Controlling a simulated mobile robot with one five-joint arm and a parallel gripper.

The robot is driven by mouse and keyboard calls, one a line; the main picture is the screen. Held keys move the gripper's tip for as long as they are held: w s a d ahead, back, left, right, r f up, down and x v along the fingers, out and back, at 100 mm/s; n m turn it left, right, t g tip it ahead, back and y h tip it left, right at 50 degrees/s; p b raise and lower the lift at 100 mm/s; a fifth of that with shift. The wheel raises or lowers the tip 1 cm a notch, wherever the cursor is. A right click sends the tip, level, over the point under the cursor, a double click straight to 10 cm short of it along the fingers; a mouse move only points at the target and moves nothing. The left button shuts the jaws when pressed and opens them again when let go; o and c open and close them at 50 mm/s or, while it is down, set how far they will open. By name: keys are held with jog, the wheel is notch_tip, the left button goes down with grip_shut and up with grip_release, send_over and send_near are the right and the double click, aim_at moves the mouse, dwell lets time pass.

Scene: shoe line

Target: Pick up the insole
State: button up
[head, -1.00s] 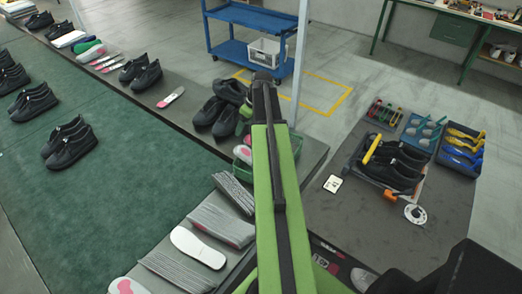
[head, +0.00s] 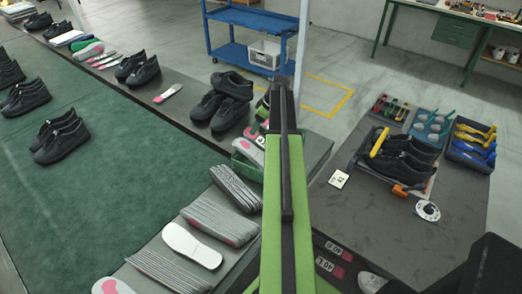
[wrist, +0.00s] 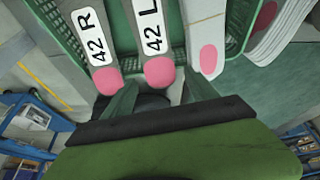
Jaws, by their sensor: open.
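In the wrist view, a grey insole labelled 42 R (wrist: 87,40) and another labelled 42 L (wrist: 153,38) stand side by side in a green crate (wrist: 115,22), pink heel ends toward me. A paler insole with a pink oval (wrist: 205,30) is to their right. My gripper (wrist: 158,97) is open and empty. Its fingers are just short of the pink ends, with the 42 L end roughly between them; I cannot tell if they touch. In the head view, the crate (head: 243,161) is partly hidden behind my green arm.
A white insole (head: 191,246) and fanned stacks of insoles (head: 220,220) lie on the near bench. Black shoes (head: 230,105) stand just beyond the crate. A tool table (head: 400,235) is at right, and a green belt (head: 110,190) at left. A blue cart (head: 225,50) stands behind.

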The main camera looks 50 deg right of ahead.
jog(key=shift+w+f, duration=0.2)
jog(key=shift+f, duration=0.5)
jog(key=shift+r, duration=0.1)
jog(key=b+x, duration=0.5)
jog(key=shift+w, duration=0.1)
jog(key=c, duration=1.1)
notch_tip(320, 180, up, 10)
jog(key=p, duration=1)
